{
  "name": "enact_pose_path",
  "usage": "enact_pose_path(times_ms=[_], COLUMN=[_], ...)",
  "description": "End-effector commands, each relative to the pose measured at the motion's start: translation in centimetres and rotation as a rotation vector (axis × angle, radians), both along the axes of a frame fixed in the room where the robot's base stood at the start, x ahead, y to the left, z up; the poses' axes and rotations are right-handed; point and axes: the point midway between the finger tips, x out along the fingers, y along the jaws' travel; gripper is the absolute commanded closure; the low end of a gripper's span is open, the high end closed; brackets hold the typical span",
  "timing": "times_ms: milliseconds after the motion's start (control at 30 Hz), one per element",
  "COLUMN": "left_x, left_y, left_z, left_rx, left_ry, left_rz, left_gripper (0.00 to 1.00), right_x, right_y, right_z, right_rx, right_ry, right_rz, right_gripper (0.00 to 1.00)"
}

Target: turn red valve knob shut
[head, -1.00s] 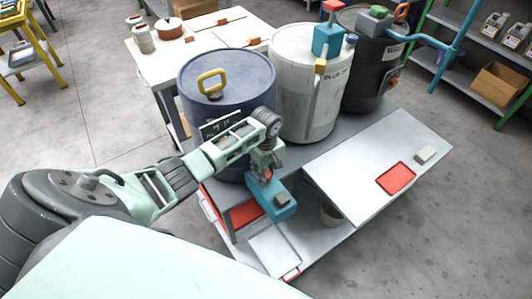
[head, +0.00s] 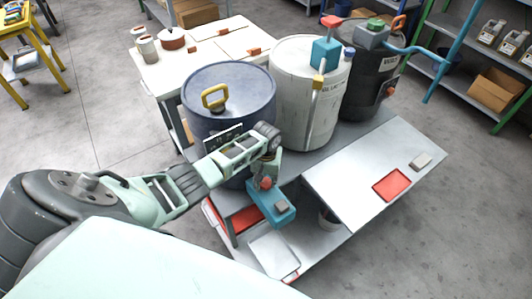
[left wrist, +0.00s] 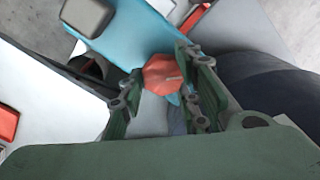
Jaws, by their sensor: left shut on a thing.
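The red valve knob (left wrist: 163,76) shows between my left gripper's two green fingers in the left wrist view, on a teal valve body (left wrist: 128,38). My left gripper (left wrist: 160,92) is shut on the knob, with a finger at each side. In the head view the left gripper (head: 266,176) reaches down in front of the blue drum (head: 222,98). The knob (head: 266,184) is a small red patch there, mostly covered by the fingers. The teal valve body (head: 271,206) with its grey block juts out below. My right gripper is not in view.
A white drum (head: 300,105) carries a teal block with another red knob (head: 331,21). A dark drum (head: 368,90) stands right of it. The bench's grey panel (head: 345,185) holds a red tray (head: 391,173). Open floor lies at the right.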

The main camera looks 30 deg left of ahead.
Motion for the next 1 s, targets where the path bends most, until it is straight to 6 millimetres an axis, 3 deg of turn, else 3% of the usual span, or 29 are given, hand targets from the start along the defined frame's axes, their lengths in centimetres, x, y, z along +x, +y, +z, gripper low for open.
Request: enact_pose_path(times_ms=[600,1000], left_x=[0.1,-0.1], left_y=[-0.7,-0.8], left_z=[0.3,0.2], left_rx=[-0.010,-0.010], left_ry=[-0.012,-0.012], left_rz=[-0.566,-0.784], left_gripper=[0.96,0.96], right_x=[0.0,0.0], right_y=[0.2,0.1], right_z=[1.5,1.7], right_rx=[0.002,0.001], right_ry=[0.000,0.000], right_rz=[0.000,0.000], right_gripper=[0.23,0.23])
